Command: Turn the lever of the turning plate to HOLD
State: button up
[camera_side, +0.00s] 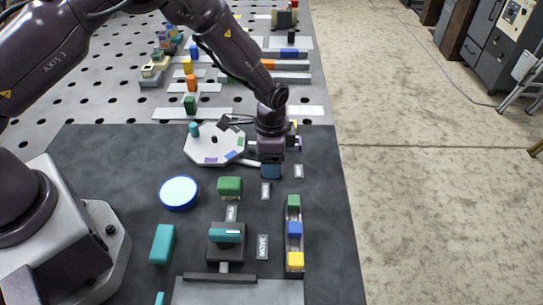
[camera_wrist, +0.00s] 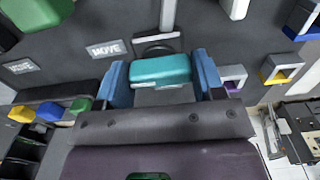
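The turning plate (camera_side: 205,157) is a pale, many-sided disc with coloured marks on it, left of my gripper in the side view. My gripper (camera_side: 270,173) points down just right of the plate. In the wrist view, my gripper's two blue fingers (camera_wrist: 162,76) stand close against both sides of a teal lever handle (camera_wrist: 160,70). The side view hides the handle behind my gripper.
A rack (camera_side: 294,245) of coloured blocks stands right.

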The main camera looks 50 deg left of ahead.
jog(key=c, duration=0.4)
jog(key=shift+o, duration=0.2)
jog(key=shift+n, duration=0.4)
jog(key=n, duration=0.3)
jog(key=shift+n, duration=0.4)
jog(key=n, duration=0.3)
jog(key=shift+n, duration=0.3)
jog(key=n, duration=0.5)
jog(key=shift+r+n, duration=0.1)
jog(key=shift+n, duration=2.3)
jog(key=o, duration=0.9)
